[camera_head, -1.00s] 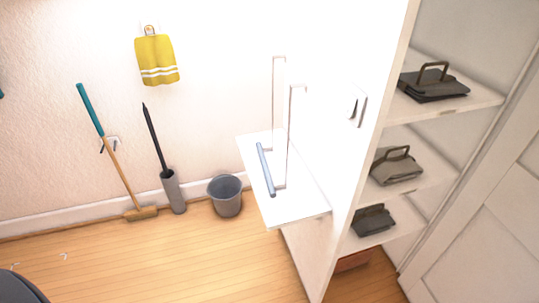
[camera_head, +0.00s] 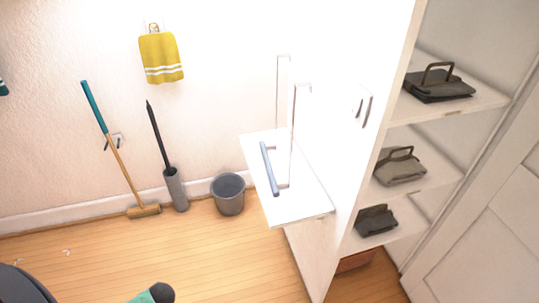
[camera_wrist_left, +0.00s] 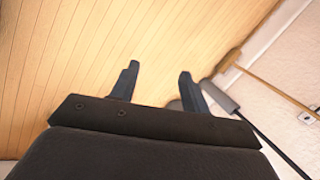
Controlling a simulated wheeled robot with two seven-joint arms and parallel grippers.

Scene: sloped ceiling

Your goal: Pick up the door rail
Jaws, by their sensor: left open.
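The door rail (camera_head: 269,168) is a slim grey-blue bar. It lies on a small white shelf (camera_head: 302,208) that juts out from the side of the white cabinet, with thin upright white frames beside it. My left gripper (camera_wrist_left: 159,83) shows in the left wrist view with its two dark fingers apart and nothing between them, over the wooden floor. The door rail does not show in the left wrist view. In the head view, a rounded dark and green part at the bottom edge seems to be my left arm. My right gripper is not in view.
A grey bucket (camera_head: 228,196), a broom (camera_head: 113,155) and a brush in a grey holder (camera_head: 176,190) stand along the wall left of the shelf. A yellow towel (camera_head: 161,58) hangs above. Folded bags (camera_head: 439,86) sit on the cabinet shelves. Floor in front is clear.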

